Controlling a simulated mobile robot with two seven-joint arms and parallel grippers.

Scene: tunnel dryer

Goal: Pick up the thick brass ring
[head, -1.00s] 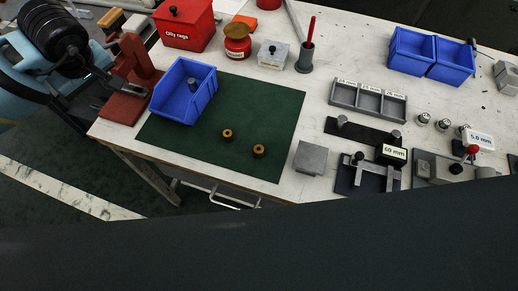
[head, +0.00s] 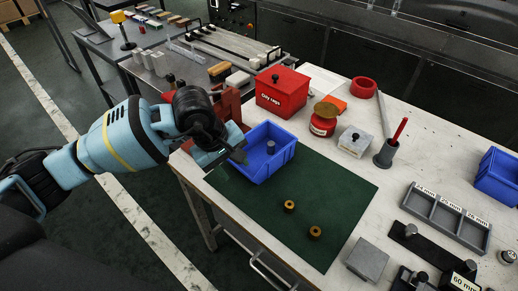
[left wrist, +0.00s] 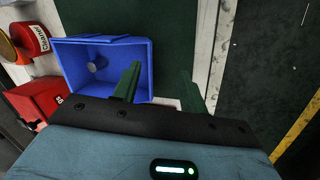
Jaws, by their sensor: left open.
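Two small brass rings lie apart on the green mat: one ring (head: 289,206) nearer the blue bin, the other ring (head: 314,232) further right and closer to the front. The second looks slightly larger, but I cannot tell for sure which is thicker. My left gripper (head: 232,158) is at the left side of the blue bin (head: 256,172), left of both rings. In the left wrist view its two fingers (left wrist: 160,88) are apart with nothing between them, and no ring shows there. My right gripper is out of view.
The blue bin holds a grey cylinder (head: 271,147). Behind it stand a red rags box (head: 281,92) and a red jar (head: 323,121). A grey block (head: 367,260) sits right of the mat (head: 335,190). The mat around the rings is clear.

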